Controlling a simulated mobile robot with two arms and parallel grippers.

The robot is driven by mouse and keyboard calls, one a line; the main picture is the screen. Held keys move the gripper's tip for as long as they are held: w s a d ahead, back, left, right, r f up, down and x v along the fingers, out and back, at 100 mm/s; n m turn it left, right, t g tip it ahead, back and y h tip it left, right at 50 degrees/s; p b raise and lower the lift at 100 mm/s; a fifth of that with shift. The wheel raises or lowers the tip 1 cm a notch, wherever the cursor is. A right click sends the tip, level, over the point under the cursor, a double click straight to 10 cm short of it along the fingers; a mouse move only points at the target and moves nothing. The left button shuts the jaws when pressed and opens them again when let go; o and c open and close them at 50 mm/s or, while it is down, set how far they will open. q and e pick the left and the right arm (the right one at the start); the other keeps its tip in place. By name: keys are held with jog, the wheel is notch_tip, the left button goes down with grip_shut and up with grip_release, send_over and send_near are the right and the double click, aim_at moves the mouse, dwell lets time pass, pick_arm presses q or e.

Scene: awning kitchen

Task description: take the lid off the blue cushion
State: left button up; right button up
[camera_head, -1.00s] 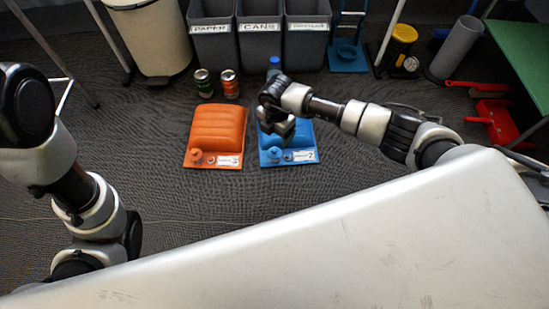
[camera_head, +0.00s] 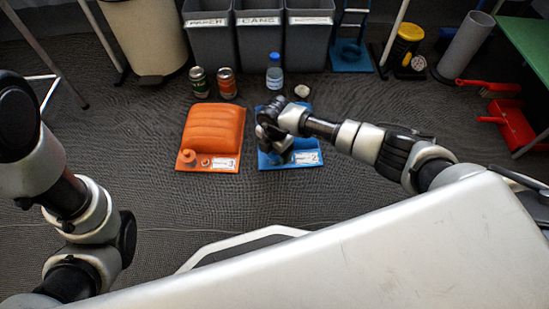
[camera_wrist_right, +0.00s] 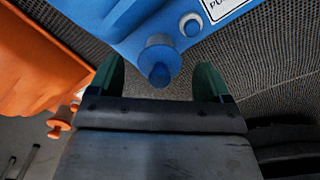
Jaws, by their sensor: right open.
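The blue cushion (camera_head: 308,157) lies on the carpet, partly hidden by my right gripper and arm in the head view. In the right wrist view its flat blue part (camera_wrist_right: 130,22) shows with a round blue lid (camera_wrist_right: 159,60) standing on it. My right gripper (camera_wrist_right: 158,78) is open, its two green-tipped fingers on either side of the lid with gaps. In the head view my right gripper (camera_head: 272,142) is over the front left corner of the cushion and hides the lid. My left arm stands at the left; its gripper is out of the picture.
An orange cushion (camera_head: 212,135) lies just left of the blue one. Behind are two cans (camera_head: 199,82) (camera_head: 227,83), a blue bottle (camera_head: 274,76) and grey bins (camera_head: 262,45). A red dustpan (camera_head: 513,125) lies at the right. Carpet in front is clear.

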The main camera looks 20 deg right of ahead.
jog(key=shift+f, duration=0.15)
jog(key=c, duration=1)
